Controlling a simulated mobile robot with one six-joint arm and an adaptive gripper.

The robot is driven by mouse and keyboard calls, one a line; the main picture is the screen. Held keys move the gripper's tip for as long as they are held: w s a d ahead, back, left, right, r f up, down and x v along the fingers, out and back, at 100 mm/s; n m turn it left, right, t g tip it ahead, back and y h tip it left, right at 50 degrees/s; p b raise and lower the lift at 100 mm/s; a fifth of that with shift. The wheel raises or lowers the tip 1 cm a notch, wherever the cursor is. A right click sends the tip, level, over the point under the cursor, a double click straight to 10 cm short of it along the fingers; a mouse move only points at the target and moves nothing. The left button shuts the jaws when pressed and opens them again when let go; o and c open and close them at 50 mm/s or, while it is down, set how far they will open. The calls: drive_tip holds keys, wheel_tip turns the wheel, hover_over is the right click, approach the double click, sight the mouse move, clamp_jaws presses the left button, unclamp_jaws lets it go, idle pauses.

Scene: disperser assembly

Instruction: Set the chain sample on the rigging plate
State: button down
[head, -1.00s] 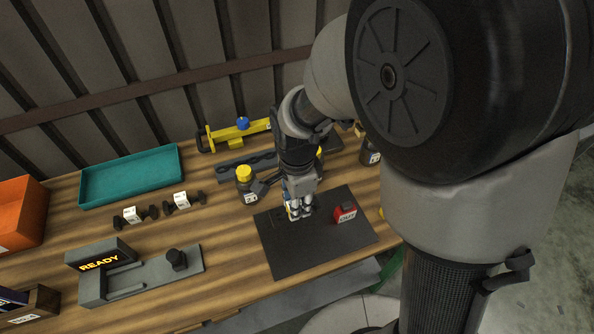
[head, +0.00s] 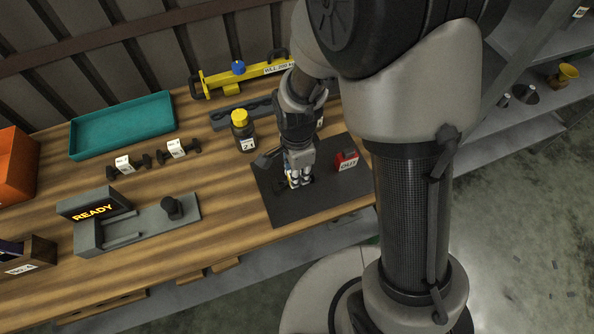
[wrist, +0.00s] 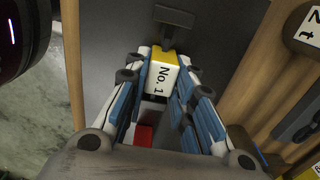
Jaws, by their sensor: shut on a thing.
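My gripper (head: 300,184) is shut on a small block with a yellow end and a white "No. 1" label (wrist: 162,78), which I take to be the chain sample. The block is between the fingers in the wrist view, with a dark T-shaped piece (wrist: 174,17) beyond its yellow end. Below is a dark flat plate (head: 283,208), probably the rigging plate; it also shows in the wrist view (wrist: 110,50). The gripper is over the plate's middle-left part. I cannot tell whether the block touches it.
A red labelled block (head: 345,160) stands on the plate, right of my gripper. Two dark weights with white labels (head: 178,150), a grey "READY" fixture (head: 150,222) and a teal tray (head: 122,125) are farther left.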

drive_tip(key=shift+f, duration=0.1)
drive_tip(key=c, duration=1.4)
unclamp_jaws()
drive_tip(key=shift+o, duration=0.2)
drive_tip(key=s+d+r+n+t+p, duration=0.1)
drive_tip(key=s+d+r+n+p, duration=0.15)
drive_tip(key=r, duration=0.85)
drive_tip(key=s+d+r+n+t+p, duration=0.1)
drive_tip(key=d+r+n+p, duration=0.15)
drive_tip(key=r, duration=0.95)
drive_tip(key=s+d+r+n+t, duration=0.2)
drive_tip(key=s+d+r+n, duration=0.3)
drive_tip(key=s+n, duration=0.4)
drive_tip(key=shift+s+d+r+n+t+b, duration=0.35)
drive_tip(key=shift+s+r, duration=0.3)
drive_tip(key=shift+r, duration=0.25)
